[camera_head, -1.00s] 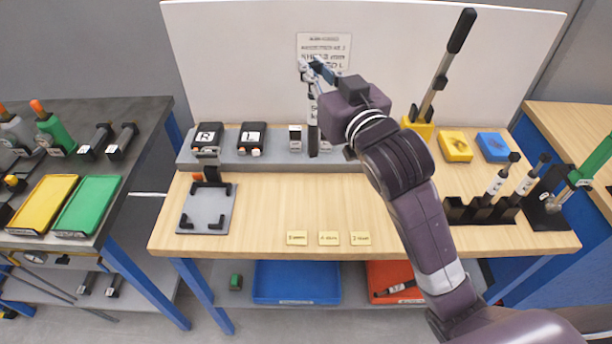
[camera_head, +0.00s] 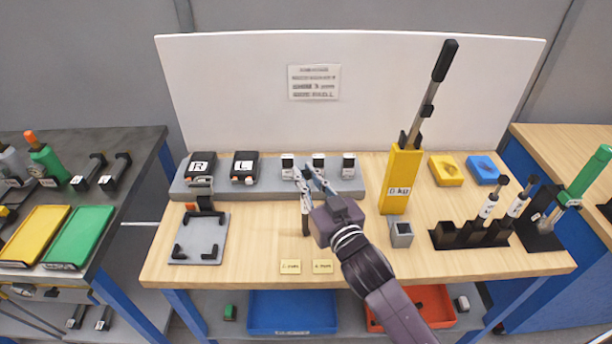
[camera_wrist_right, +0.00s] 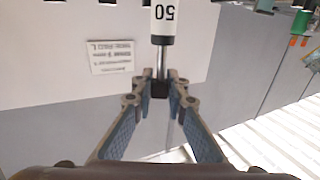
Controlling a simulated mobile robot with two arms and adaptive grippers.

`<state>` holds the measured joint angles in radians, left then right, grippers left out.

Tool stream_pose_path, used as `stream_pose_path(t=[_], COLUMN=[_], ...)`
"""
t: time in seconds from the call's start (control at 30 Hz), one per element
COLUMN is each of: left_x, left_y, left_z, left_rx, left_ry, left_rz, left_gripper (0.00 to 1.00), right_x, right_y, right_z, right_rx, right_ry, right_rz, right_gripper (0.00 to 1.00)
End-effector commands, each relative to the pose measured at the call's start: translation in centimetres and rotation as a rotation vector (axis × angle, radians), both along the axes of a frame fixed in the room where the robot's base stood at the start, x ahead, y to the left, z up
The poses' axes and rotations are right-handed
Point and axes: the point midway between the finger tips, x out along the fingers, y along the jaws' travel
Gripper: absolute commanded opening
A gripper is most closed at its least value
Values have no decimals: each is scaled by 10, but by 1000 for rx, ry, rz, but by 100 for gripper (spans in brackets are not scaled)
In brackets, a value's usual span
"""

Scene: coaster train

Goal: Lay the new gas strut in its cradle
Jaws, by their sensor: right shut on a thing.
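My right gripper (camera_head: 306,176) is shut on the end of a gas strut (camera_head: 306,218), which hangs roughly upright in front of the grey shelf, above the wooden bench. In the right wrist view the strut (camera_wrist_right: 163,22) shows a white body marked 50, a dark collar and a thin rod. Its black end block (camera_wrist_right: 159,89) is between the fingertips. I cannot tell whether this rack is the cradle. My left gripper is not in view.
A grey plate with black brackets (camera_head: 184,259) lies at the bench's left. A tall yellow block (camera_head: 400,180) with a lever and a small grey block (camera_head: 401,235) stand right of my arm. Blue (camera_head: 292,318) and red (camera_head: 437,305) bins sit below. The bench's left middle is clear.

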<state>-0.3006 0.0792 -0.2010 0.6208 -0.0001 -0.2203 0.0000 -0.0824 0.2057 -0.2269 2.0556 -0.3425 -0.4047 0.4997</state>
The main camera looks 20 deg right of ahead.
Motion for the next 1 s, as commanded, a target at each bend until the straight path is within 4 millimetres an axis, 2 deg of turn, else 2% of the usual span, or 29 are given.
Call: stream_pose_path(t=[0.4, 0.43, 0.6, 0.93, 1.0], left_x=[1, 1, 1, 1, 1], left_y=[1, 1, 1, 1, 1], left_z=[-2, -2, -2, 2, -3], left_rx=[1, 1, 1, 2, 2], left_ry=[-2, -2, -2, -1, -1], left_rz=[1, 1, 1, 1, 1], left_gripper=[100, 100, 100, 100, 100], right_x=[0, 0, 0, 0, -7], right_y=[0, 0, 0, 0, 0], right_z=[-6, -7, -6, 0, -4], right_rx=[0, 0, 0, -1, 0], right_ry=[-4, -1, -1, -3, -1], right_rz=[1, 0, 1, 1, 1], right_gripper=[0, 14, 31, 31, 31])
